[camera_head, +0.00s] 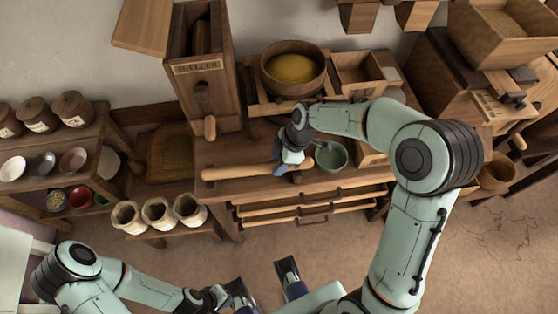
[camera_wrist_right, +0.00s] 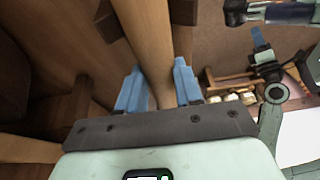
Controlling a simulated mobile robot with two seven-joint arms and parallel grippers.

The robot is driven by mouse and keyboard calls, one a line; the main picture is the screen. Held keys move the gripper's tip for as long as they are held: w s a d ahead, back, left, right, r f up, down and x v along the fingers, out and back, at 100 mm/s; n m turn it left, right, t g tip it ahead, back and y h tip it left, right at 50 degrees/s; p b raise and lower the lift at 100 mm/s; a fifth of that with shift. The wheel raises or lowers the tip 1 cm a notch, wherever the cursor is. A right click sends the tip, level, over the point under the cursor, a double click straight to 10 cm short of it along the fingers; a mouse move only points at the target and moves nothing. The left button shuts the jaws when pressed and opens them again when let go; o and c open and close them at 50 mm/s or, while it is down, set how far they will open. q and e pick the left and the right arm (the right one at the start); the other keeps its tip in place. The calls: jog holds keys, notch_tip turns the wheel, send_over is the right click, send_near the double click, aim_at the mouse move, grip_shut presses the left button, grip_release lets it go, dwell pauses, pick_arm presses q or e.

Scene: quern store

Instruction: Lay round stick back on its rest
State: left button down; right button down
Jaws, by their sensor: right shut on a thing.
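The round stick (camera_head: 235,173) is a long, light wooden rod lying roughly level across the front of the wooden bench in the head view. My right gripper (camera_head: 289,160) is shut around it near its right part. In the right wrist view the stick (camera_wrist_right: 148,38) runs between the two blue fingers of my right gripper (camera_wrist_right: 160,88). Dark wooden blocks flank the stick there; I cannot tell whether they are its rest or whether it touches them. My left gripper (camera_head: 265,284) is open and empty, low in the head view, away from the bench.
A green bowl (camera_head: 331,156) stands close right of my right gripper. A wooden bowl of yellow grain (camera_head: 293,68) is behind, and a tall wooden sheller (camera_head: 205,85) is at the back left. Three sacks (camera_head: 158,212) stand left of the bench. The floor in front is clear.

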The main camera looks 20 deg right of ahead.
jog(key=c, duration=0.7)
grip_release()
jog(key=p+v, duration=0.1)
jog(key=v, duration=1.2)
jog(key=shift+d+r+p, duration=0.1)
jog(key=shift+r+p, duration=0.15)
jog(key=shift+p, duration=0.05)
jog(key=shift+s, duration=0.1)
